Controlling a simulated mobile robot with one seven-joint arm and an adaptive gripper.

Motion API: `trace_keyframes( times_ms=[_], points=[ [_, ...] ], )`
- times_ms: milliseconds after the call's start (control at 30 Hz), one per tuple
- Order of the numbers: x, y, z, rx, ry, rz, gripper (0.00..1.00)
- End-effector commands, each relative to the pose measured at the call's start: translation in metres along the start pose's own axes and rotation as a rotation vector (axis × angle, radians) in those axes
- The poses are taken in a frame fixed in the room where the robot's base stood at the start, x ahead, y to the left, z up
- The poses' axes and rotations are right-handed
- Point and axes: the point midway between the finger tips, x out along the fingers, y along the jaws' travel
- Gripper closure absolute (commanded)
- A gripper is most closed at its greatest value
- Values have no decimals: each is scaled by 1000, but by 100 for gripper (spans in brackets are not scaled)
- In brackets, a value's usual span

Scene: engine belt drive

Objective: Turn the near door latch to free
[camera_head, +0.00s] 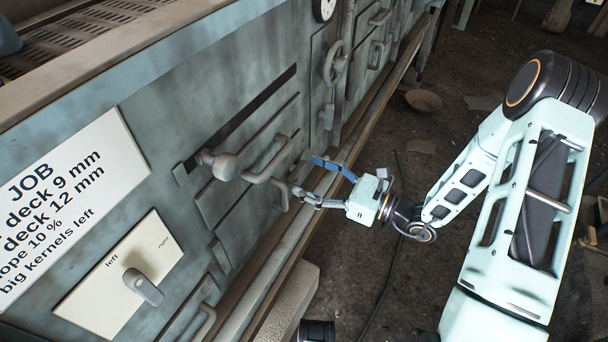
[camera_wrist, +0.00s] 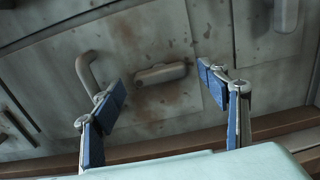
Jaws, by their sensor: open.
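The near door latch (camera_wrist: 160,73) is a pale rounded bar on a worn, rust-stained door panel in the wrist view. It lies nearly level in that picture, its right end slightly higher. My gripper (camera_wrist: 163,88) has its two blue-padded fingers spread wide, one on each side of the latch, with nothing held. How far the fingertips are from the latch is hard to tell. In the head view, my gripper (camera_head: 306,176) is open and faces the machine front, close to the door. A pale bar (camera_head: 281,197) by its lower finger may be the latch.
A curved door handle (camera_wrist: 92,72) is left of the latch, close to the left finger. Another latch-like bar (camera_wrist: 286,14) is at upper right. A ball-ended lever (camera_head: 223,166) and a left/right selector (camera_head: 142,287) are on the machine front. A ledge (camera_wrist: 270,124) runs below.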

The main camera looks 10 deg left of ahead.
Motion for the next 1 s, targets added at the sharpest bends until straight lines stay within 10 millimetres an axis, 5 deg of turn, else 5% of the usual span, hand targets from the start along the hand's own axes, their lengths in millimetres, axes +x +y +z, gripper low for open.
trace_keyframes(
  times_ms=[467, 833, 1000],
  points=[
    [16, 0, 0, 0, 1, -1, 32],
    [15, 0, 0, 0, 1, -1, 73],
    [15, 0, 0, 6, 1, -1, 74]
  ],
)
